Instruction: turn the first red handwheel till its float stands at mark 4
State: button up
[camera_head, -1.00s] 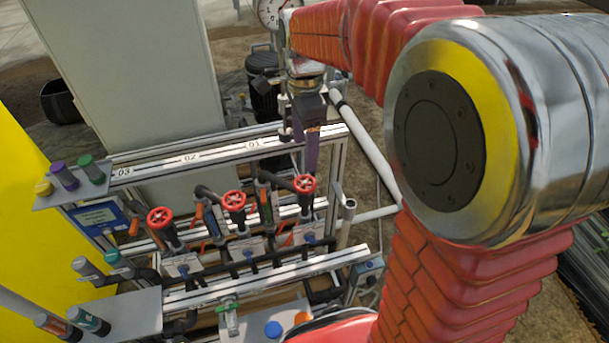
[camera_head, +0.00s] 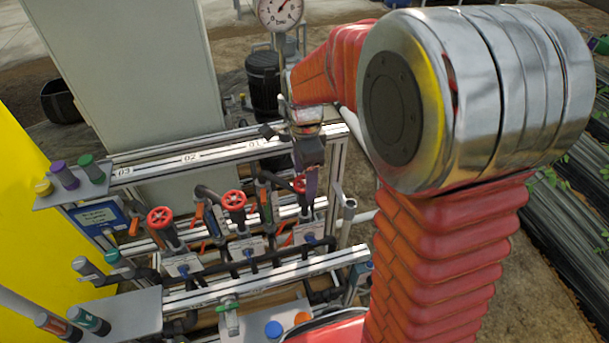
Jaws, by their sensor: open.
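Three red handwheels stand in a row on the skid, below a rail marked 03, 02, 01 from left to right. The first handwheel (camera_head: 299,184), under 01, is at the right end and partly covered by my gripper (camera_head: 311,190). My gripper points down with its jaws open, right at this wheel in the picture. I cannot tell whether the fingers touch the wheel or are around it. The second handwheel (camera_head: 234,201) and the third handwheel (camera_head: 159,217) are in plain view. The float and its marks are too small to read.
A grey shelf (camera_head: 85,190) with several capped bottles is at the left, and another (camera_head: 125,318) is at the lower left. A pressure gauge (camera_head: 280,12) stands behind my arm. A white pipe post (camera_head: 347,220) rises right of the wheels.

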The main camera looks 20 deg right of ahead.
jog(key=c, duration=1)
jog(key=shift+c, duration=0.2)
